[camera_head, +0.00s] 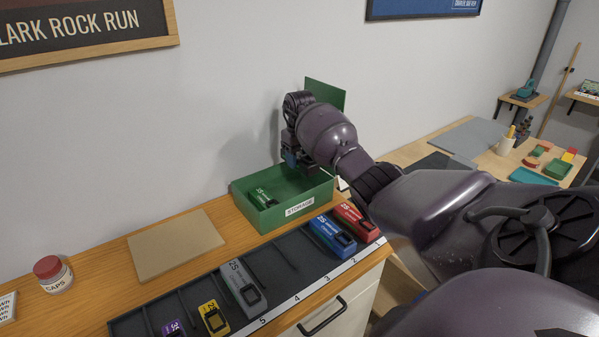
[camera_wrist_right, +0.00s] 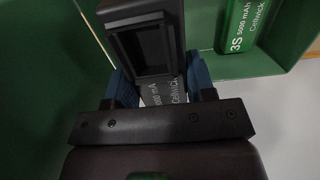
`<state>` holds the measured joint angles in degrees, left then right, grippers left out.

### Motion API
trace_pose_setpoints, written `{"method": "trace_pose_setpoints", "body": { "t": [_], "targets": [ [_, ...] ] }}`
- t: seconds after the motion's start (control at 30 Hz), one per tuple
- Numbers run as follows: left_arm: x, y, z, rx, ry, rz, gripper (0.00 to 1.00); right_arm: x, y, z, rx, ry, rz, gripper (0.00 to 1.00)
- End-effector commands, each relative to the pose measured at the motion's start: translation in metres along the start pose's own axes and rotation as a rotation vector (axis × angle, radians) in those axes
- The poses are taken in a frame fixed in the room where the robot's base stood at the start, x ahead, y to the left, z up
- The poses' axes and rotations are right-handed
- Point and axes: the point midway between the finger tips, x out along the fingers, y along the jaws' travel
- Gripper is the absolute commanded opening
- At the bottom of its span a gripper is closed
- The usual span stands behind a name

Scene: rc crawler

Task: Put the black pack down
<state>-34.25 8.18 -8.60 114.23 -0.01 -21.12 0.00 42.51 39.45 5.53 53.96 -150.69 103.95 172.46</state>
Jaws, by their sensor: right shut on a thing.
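My right gripper (camera_head: 297,160) is over the right end of the green storage box (camera_head: 242,206). In the right wrist view its blue fingers (camera_wrist_right: 160,82) are shut on the black pack (camera_wrist_right: 150,42), which has pale "Cellwick" lettering on its side. In the head view the pack is mostly hidden by my gripper and arm. From these frames I cannot tell whether the pack touches the box floor. A green pack (camera_head: 263,198) lies in the box's left part and also shows in the right wrist view (camera_wrist_right: 239,25). My left gripper is not in view.
In front of the box, a dark slotted tray (camera_head: 286,262) holds red (camera_head: 355,222), blue (camera_head: 333,234), grey (camera_head: 243,288), yellow (camera_head: 214,318) and purple packs. A tan board (camera_head: 175,244) and a caps jar (camera_head: 53,274) stand left. The box's raised green lid (camera_head: 326,95) is behind my wrist.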

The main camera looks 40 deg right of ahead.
Motion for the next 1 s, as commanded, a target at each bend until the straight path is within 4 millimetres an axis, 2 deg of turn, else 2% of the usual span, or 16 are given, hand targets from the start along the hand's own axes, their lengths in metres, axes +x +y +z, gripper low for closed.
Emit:
{"method": "trace_pose_setpoints", "body": {
  "t": [0.17, 0.47, 1.0],
  "targets": [
    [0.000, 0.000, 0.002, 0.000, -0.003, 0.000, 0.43, 0.008, 0.000, 0.000, 0.000, 0.001, 0.000, 0.16],
    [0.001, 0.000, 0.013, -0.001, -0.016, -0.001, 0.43, 0.045, 0.000, 0.000, 0.000, 0.001, 0.000, 0.16],
    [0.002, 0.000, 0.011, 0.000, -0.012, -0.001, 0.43, 0.052, 0.000, 0.000, 0.000, 0.001, 0.000, 0.16]
  ]
}}
